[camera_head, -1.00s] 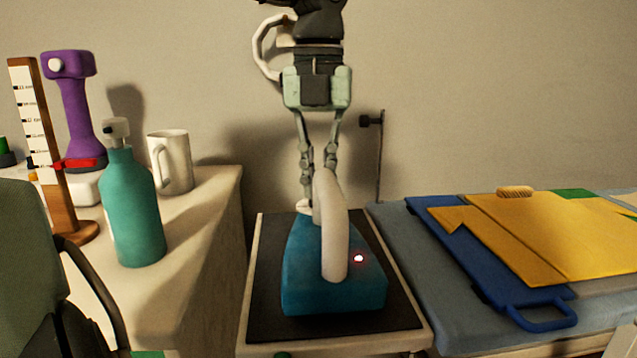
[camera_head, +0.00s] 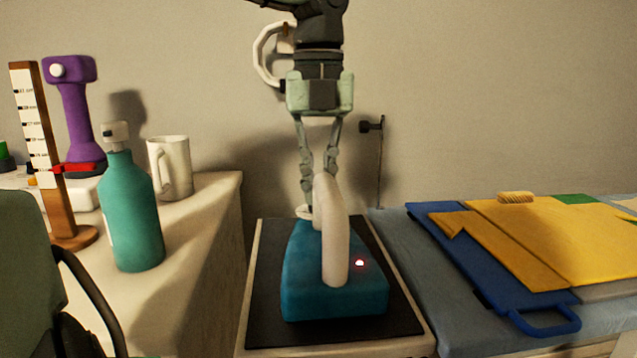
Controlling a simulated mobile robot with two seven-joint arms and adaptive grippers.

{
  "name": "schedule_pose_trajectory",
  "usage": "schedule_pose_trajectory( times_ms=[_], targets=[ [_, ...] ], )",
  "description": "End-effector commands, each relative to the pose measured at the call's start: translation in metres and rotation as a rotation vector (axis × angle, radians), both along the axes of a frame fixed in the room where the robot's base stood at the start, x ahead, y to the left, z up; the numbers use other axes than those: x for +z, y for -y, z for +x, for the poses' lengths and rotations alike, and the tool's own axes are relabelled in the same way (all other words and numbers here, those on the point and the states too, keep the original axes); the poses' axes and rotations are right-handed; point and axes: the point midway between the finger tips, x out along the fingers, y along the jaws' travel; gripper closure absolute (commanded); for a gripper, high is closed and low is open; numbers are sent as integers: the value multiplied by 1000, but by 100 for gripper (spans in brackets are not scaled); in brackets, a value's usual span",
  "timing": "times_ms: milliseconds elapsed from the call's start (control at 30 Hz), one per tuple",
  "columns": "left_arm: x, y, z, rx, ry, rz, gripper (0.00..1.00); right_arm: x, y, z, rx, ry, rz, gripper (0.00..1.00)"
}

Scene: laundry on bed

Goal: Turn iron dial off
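The iron (camera_head: 300,275) has a teal body and a pale upright handle. It rests on a dark pad, with a small red light (camera_head: 360,263) lit on its right side. My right gripper (camera_head: 319,172), pointing down from the top of the picture, is behind the handle's upper part. Its two fingers show a gap higher up, but the handle partly covers their tips, so I cannot tell whether they touch or hold anything. A small pale piece (camera_head: 304,211) shows left of the handle, and I cannot tell whether it is the dial. My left gripper's fingers are not in view.
The iron's stand (camera_head: 247,300) is between a counter and a bed (camera_head: 395,240). The counter (camera_head: 205,230) bears a teal bottle (camera_head: 133,215), white mug (camera_head: 174,167), purple object (camera_head: 74,115) and wooden ruler (camera_head: 50,190). A blue folding board (camera_head: 470,270) and yellow cloth (camera_head: 540,240) lie on the bed.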

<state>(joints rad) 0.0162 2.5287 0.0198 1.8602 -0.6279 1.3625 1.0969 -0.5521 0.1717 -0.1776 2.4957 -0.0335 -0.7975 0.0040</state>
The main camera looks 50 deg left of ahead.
Motion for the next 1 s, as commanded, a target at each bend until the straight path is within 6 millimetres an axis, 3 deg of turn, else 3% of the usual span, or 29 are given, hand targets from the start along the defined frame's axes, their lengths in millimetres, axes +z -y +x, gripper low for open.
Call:
schedule_pose_trajectory(
  times_ms=[33,200,567,1000],
  targets=[
    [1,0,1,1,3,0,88,0,0,0,0,0,0,60],
    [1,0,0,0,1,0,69,0,0,0,0,0,0,60],
    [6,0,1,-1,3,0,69,0,1,0,-1,0,-2,60],
    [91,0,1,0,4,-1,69,0,1,0,-1,-1,-2,60]
  ],
)
